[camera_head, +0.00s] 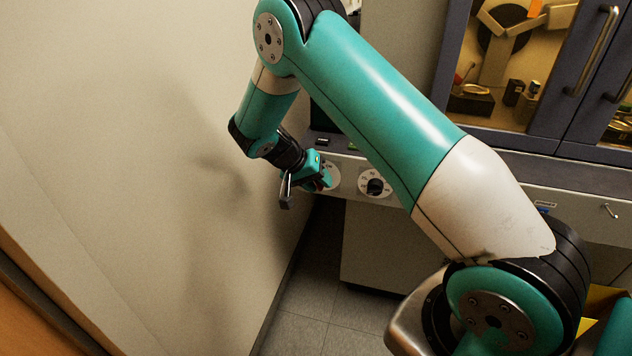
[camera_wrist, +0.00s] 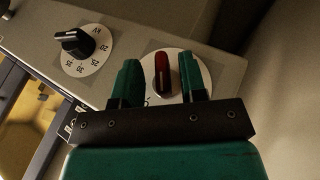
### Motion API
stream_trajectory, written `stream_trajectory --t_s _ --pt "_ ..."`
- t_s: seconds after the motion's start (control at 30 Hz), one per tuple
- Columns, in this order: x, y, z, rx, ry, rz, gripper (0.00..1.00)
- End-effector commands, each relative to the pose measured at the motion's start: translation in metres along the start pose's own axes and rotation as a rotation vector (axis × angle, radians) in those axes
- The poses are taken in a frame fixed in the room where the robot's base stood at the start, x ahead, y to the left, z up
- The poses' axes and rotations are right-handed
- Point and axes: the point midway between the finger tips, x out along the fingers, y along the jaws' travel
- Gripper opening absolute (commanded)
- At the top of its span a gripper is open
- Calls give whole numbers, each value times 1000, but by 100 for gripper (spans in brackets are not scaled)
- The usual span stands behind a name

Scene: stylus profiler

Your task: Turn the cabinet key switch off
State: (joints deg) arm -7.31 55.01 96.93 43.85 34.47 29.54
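In the wrist view a switch with a red and dark narrow handle (camera_wrist: 162,68), which looks like the cabinet key switch, sits on a round white plate (camera_wrist: 177,62). Its red part points up in the picture. My gripper (camera_wrist: 160,80) is open, with one green finger on each side of the handle and a visible gap on both sides. In the head view my gripper (camera_head: 318,172) is at the left end of the panel, covering most of the switch; part of its white plate (camera_head: 333,176) shows.
A black kV knob (camera_wrist: 77,42) on a numbered dial is left of the switch; it also shows in the head view (camera_head: 375,187). A plain wall (camera_head: 130,150) stands close to the left of my arm. A glass-doored cabinet (camera_head: 510,65) is above the panel at right.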

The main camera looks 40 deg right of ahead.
Motion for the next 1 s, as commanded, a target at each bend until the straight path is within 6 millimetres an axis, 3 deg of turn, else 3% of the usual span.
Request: stream_trajectory --t_s 0.23,0.37,0.8,1.0 --pt "-3 -2 0 -1 4 -5 38" --pt "-15 -2 -1 -1 6 -7 38" --pt "-104 -1 0 0 5 -6 38" --pt "-120 0 1 -1 2 -4 38"
